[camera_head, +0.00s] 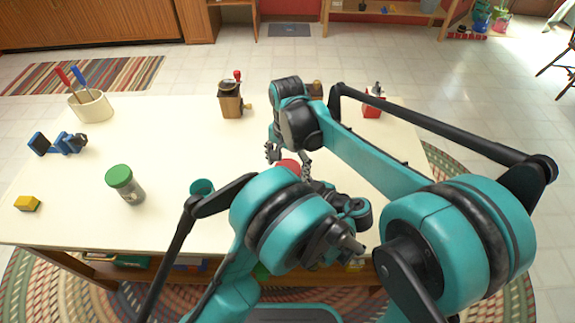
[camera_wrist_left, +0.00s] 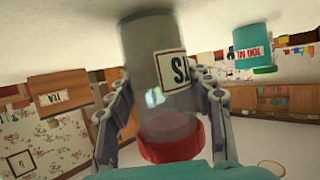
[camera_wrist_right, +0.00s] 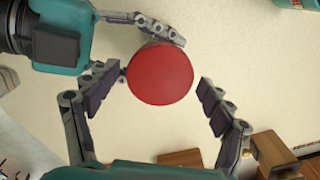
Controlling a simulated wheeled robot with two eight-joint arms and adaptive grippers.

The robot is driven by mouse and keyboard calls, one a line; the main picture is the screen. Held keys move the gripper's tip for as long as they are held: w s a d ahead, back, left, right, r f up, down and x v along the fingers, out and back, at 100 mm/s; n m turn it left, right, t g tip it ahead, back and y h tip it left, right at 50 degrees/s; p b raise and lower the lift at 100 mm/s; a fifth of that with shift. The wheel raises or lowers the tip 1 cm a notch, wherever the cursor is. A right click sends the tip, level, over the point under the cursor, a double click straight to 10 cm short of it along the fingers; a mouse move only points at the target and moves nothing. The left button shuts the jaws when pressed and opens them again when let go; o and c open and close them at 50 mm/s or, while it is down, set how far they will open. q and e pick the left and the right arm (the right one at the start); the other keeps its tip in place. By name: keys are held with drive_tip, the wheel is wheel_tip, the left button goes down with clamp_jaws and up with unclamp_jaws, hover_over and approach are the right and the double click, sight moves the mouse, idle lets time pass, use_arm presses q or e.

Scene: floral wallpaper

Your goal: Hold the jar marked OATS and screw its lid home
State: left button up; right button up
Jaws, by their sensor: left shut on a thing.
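The jar (camera_wrist_left: 150,75) is clear grey with a red lid (camera_wrist_left: 172,142) on its mouth. It shows upside down in the left wrist view, and only part of its label (camera_wrist_left: 172,67) can be read, ending in what looks like TS. My left gripper (camera_wrist_left: 160,105) is shut on the jar's sides. In the head view the lid (camera_head: 288,166) shows between my arms, and the jar's body is hidden. My right gripper (camera_wrist_right: 155,95) is open above the lid (camera_wrist_right: 160,73), a finger to each side, with gaps between. How tightly the lid sits cannot be told.
A red object (camera_head: 373,103) stands at back right. The table's left middle is clear.

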drive_tip(key=c, duration=0.7)
drive_tip(key=shift+m, duration=1.9)
drive_tip(key=o, duration=1)
drive_tip(key=shift+o, duration=0.2)
drive_tip(key=shift+r, duration=0.15)
drive_tip(key=shift+r, duration=3.4)
use_arm(q)
drive_tip(key=o, duration=1.3)
